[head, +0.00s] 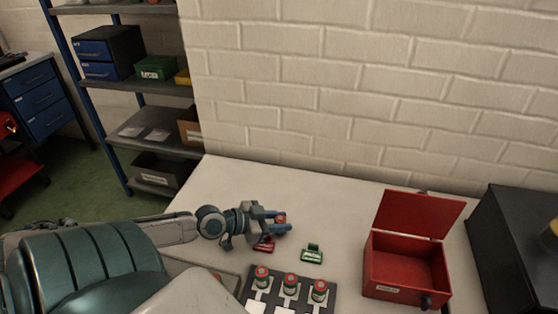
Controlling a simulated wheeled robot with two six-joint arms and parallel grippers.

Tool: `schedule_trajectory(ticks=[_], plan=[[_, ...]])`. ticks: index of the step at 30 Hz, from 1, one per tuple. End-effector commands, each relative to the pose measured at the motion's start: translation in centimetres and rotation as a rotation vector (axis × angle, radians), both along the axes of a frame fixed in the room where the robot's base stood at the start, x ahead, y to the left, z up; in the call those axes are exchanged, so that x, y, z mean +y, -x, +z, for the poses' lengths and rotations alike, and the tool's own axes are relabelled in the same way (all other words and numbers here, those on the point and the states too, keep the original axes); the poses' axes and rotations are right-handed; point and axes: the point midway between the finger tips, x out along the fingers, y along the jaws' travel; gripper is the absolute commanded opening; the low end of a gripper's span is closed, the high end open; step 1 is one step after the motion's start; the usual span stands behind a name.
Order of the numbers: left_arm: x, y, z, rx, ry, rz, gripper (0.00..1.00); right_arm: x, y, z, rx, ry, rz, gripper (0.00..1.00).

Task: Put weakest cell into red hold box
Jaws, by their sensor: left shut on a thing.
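My left gripper (279,222) is over the white table, shut on a small cell with a red top (281,218); the fingers hide much of the cell. Three more cells with red tops stand upright in a dark holder (275,292): a left one (262,277), a middle one (291,285) and a right one (320,291). The red hold box (392,291) stands to the right with its lid (418,212) raised; the part of its inside that shows looks empty. My right gripper is not in view.
A small red item (264,245) lies just below my left gripper, and a small green item (312,255) lies right of it. A black case (515,250) stands at the far right. The table (340,205) is clear along the brick wall.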

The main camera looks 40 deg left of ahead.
Motion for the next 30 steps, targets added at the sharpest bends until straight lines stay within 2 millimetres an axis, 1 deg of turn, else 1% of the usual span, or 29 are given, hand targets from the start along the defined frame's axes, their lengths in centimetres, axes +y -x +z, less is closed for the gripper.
schedule_trajectory(ticks=[5, 9, 10, 13, 21, 25, 26, 30], plan=[[0.0, 0.0, 0.1, 0.000, -0.001, 0.000, 0.06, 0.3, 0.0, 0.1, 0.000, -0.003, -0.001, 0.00], [0.0, 0.0, -0.3, 0.000, -0.001, 0.000, 0.06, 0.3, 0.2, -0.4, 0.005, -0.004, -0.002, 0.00], [0.0, 0.0, -0.3, 0.000, -0.001, 0.000, 0.32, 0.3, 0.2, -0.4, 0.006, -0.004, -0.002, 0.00], [0.0, 0.0, -0.2, 0.000, -0.001, 0.000, 0.51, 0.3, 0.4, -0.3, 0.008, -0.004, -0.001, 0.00], [0.0, 0.0, -0.1, 0.000, 0.000, 0.000, 0.52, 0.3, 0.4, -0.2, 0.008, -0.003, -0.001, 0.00], [0.0, 0.0, 0.4, 0.000, 0.000, 0.000, 0.52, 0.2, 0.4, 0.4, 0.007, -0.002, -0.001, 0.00], [0.1, 0.2, 0.2, 0.002, -0.002, 0.000, 0.52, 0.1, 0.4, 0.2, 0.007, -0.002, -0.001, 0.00], [0.7, 1.2, 0.5, 0.005, -0.007, -0.002, 0.52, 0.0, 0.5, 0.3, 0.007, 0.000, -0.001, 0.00]])
